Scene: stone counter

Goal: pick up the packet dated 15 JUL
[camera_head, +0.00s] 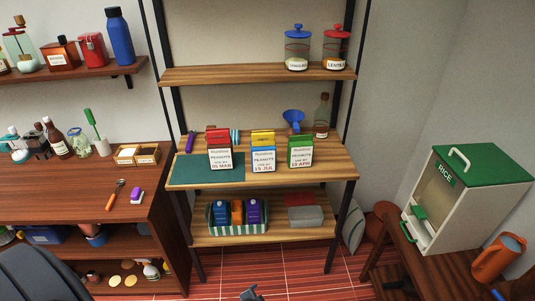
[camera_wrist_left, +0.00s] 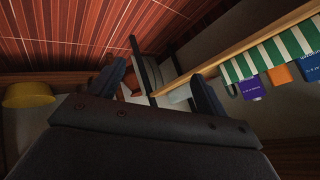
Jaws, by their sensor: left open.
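The packet dated 15 JUL (camera_head: 263,160) stands upright on the middle shelf, a white-fronted peanuts packet with blue lettering and a yellow packet behind it. To its left stands a red-lettered packet reading 05 MAR (camera_head: 221,159), to its right a green-lettered one reading 15 APR (camera_head: 300,157). My left gripper (camera_head: 250,294) shows at the bottom edge, low in front of the shelf unit and well away from the packets. In the left wrist view its fingers (camera_wrist_left: 157,75) are apart with nothing between them. A small dark tip at the lower right may be my right gripper; its jaws are hidden.
A green mat (camera_head: 195,172) covers the shelf's left part. A striped crate (camera_head: 237,228) with colored packets sits on the shelf below, beside red and grey boxes. A blue funnel (camera_head: 293,117) and bottle (camera_head: 322,116) stand behind. A white RICE bin (camera_head: 462,200) is at right.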

